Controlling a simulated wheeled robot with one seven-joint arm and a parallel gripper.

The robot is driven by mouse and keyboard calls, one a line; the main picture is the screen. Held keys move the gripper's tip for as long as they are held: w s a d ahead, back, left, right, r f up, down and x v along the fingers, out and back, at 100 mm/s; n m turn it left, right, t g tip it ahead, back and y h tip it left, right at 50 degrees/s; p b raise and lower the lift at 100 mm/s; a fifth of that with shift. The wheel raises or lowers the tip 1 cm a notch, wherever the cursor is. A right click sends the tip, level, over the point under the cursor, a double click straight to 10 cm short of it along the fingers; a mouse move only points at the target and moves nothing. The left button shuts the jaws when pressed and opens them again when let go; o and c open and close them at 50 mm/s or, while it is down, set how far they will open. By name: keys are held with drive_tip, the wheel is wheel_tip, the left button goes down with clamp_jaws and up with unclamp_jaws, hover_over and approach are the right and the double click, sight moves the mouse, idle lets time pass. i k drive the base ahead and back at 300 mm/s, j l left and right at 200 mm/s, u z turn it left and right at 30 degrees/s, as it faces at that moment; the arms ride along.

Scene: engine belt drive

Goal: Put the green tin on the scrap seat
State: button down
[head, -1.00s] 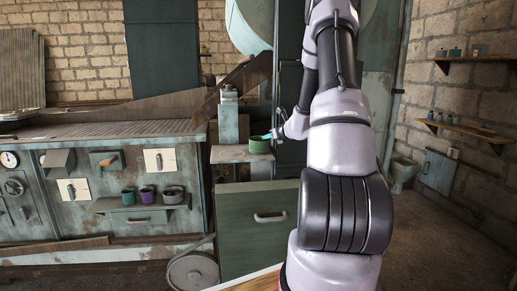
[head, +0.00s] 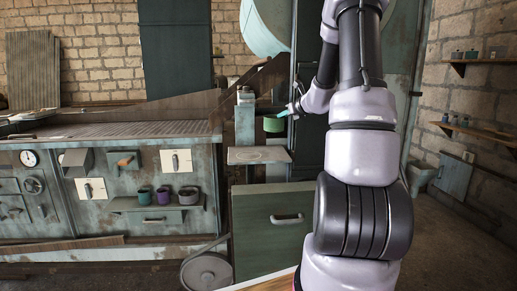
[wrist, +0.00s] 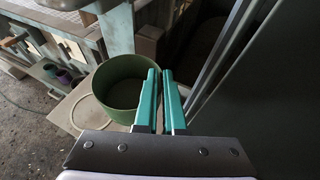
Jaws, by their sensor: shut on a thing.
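The green tin (head: 273,124) is a round, open-topped pot. In the head view it hangs above the right part of a small pale ledge (head: 258,156). In the wrist view the green tin (wrist: 118,94) shows from above, with its wall at my gripper (wrist: 161,82). My gripper (head: 289,112) is shut on the tin's right side with its turquoise fingers. A pale ring (wrist: 76,110) is marked on the ledge below and left of the tin. I cannot tell which place is named the scrap seat.
A machine shelf (head: 155,205) at left holds a smaller green pot (head: 145,196), a purple pot (head: 163,195) and a grey pot (head: 188,195). A post (head: 245,120) stands left of the tin. A dark panel (head: 309,100) stands close on the right.

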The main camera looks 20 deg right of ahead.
sight(249, 156)
drive_tip(key=i+j+z, duration=0.1)
drive_tip(key=j+z, duration=0.2)
drive_tip(key=j, duration=0.55)
drive_tip(key=j+z, duration=0.25)
drive_tip(key=j, duration=0.6)
